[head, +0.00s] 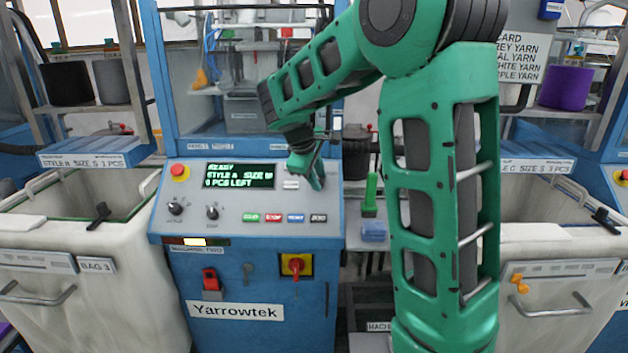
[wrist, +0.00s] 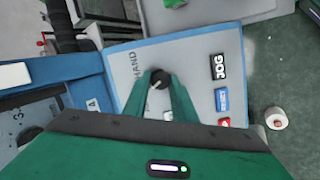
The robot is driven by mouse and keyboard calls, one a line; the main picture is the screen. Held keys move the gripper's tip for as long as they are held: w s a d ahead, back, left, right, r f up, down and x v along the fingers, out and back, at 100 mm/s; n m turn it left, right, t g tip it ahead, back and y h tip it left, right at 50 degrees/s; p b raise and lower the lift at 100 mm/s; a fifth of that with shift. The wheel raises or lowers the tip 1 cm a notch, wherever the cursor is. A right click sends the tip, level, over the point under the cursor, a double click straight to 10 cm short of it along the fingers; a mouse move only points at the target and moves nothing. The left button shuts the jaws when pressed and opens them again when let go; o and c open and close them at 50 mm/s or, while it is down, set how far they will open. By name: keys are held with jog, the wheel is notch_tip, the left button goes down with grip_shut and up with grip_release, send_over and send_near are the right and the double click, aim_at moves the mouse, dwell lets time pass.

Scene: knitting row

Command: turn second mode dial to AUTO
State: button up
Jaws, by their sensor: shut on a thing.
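My gripper (head: 317,183) is at the upper right of the blue machine's sloped control panel (head: 225,228). In the wrist view, my gripper's two green fingers (wrist: 160,88) close around a black round dial (wrist: 158,77). A light pointer mark on the dial seems to slant to the lower left in that view. The word HAND (wrist: 135,66) is printed beside the dial. No AUTO label can be read; the fingers and gripper body cover part of the panel. In the head view my gripper hides this dial.
Two other black dials (head: 175,208) (head: 212,212) sit left on the panel, under the lit display (head: 240,176). A row of coloured buttons, with JOG (wrist: 219,66) at its end, lies close below the held dial. Fabric bins (head: 95,310) flank the machine.

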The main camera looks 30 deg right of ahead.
jog(key=shift+w+a, duration=0.1)
jog(key=o, duration=1)
jog(key=shift+o, duration=0.2)
jog(key=v, duration=1)
jog(key=shift+a+r, duration=0.25)
